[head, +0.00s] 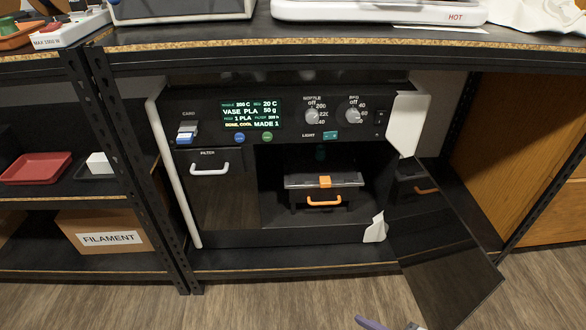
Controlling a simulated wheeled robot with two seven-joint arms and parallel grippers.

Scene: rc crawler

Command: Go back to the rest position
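A black 3D printer (292,150) stands on the middle shelf with its door (450,250) swung open to the right. Its lit display (250,113) reads "VASE PLA", "DONE, COOL" and "MADE 1". Inside the open chamber sits a dark unit with an orange handle (324,201) and an orange latch. The filter drawer (210,185) at left appears closed. A purple tip and a pale tip (392,325) show at the bottom edge, right of centre; they may belong to my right gripper, apart from the printer. Most of it is cut off. My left gripper is not in view.
Dark shelf posts (118,150) stand left of the printer. The open door juts out over the wooden floor (300,300). A red tray (36,168) and a FILAMENT box (105,232) are on the left shelves. A plate marked HOT (380,10) lies on top.

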